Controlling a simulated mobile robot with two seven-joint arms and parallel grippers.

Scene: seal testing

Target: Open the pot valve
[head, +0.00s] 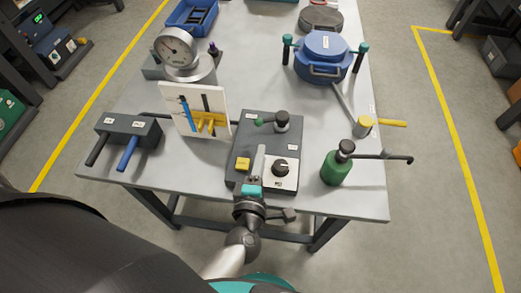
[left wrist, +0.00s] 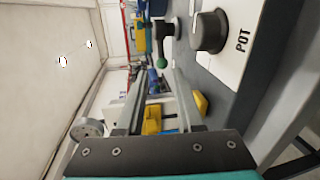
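The dark control box (head: 240,150) on the table carries a white plate with a black knob (head: 280,168). In the left wrist view, this knob (left wrist: 210,32) stands beside the printed word POT. A lever with a green ball (head: 259,122) and a black hub (head: 281,120) sits on the box's far part; the green ball also shows in the left wrist view (left wrist: 160,33). My left gripper (head: 261,150) is above the box, left of the black knob. Its two fingers (left wrist: 160,75) are apart with nothing held between them. My right gripper is not in view.
A yellow button (head: 243,164) is close to my left fingers. A white board (head: 212,93) and a gauge (head: 176,47) stand left. A blue lidded pot (head: 323,62) is behind, with a yellow-handled part (head: 364,126) nearby. A green bottle (head: 336,168) stands right.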

